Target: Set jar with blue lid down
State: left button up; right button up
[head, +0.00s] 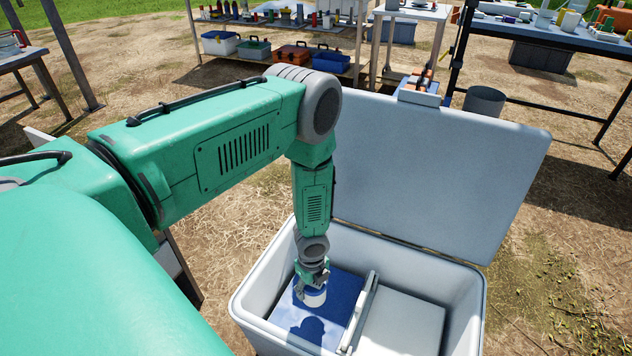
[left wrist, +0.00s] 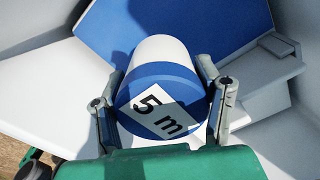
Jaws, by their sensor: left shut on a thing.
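The jar (head: 315,298) has a white body and a blue lid. In the left wrist view its lid (left wrist: 150,88) faces the camera and carries a white label reading "5 m". My left gripper (head: 312,278) points down into the open cooler (head: 246,300) and is shut on the jar, with a finger on each side of it. The jar is over the blue panel (head: 345,293) in the left part of the cooler. I cannot tell whether it touches the panel. My right gripper is not in view.
A raised divider (head: 358,315) separates the blue panel from a clear white surface (head: 405,325) on the right. The cooler's lid (head: 430,170) stands open behind. Shelves with bins (head: 292,55) and tables stand farther back on dry ground.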

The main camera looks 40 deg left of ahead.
pick_arm(q)
notch_tip(320, 180, down, 8)
jog(key=b, duration=0.3)
jog(key=shift+f+b, duration=0.25)
jog(key=shift+b, duration=0.05)
jog(key=shift+r, duration=0.1)
jog(key=o, duration=1.4)
